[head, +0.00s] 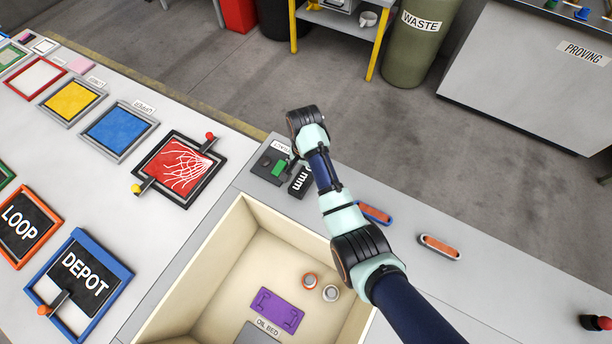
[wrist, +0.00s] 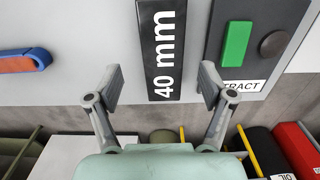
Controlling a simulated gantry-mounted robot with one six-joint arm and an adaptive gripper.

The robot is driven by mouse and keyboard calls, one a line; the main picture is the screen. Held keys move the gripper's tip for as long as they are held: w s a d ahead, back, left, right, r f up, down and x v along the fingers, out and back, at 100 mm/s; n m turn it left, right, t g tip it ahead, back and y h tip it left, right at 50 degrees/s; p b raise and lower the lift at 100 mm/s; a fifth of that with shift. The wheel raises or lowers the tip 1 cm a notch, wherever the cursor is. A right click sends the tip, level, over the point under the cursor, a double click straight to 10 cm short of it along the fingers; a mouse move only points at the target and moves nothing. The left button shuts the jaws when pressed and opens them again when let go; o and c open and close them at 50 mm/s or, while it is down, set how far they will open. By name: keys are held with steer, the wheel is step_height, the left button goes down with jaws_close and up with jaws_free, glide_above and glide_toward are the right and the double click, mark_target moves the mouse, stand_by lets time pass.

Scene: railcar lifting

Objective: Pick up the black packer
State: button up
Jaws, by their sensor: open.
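The black packer (wrist: 148,68), a flat black bar marked "40 mm" in white, lies on the grey bench top. In the head view the black packer (head: 300,183) shows beside my arm, which hides part of it. My gripper (wrist: 161,88) is open and empty in the wrist view. Its two fingers stand apart, one to each side of the packer's near end. I cannot tell how high the fingers are above the bench.
A dark control plate (wrist: 266,22) with a green button lies close right of the packer. An orange and blue piece (wrist: 25,61) lies to its left. An open cream bin (head: 190,285) holds a purple part (head: 277,310). Framed panels, such as DEPOT (head: 85,272), fill the left bench.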

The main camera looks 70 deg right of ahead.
mark_target(305, 175)
steer(key=f, duration=0.1)
steer(key=f+b, duration=0.1)
steer(key=f, duration=0.1)
steer(key=f+b, duration=0.1)
steer(key=f, duration=0.1)
steer(key=shift+w+d+f, duration=0.1)
steer(key=shift+d, duration=0.25)
steer(key=c, duration=1.5)
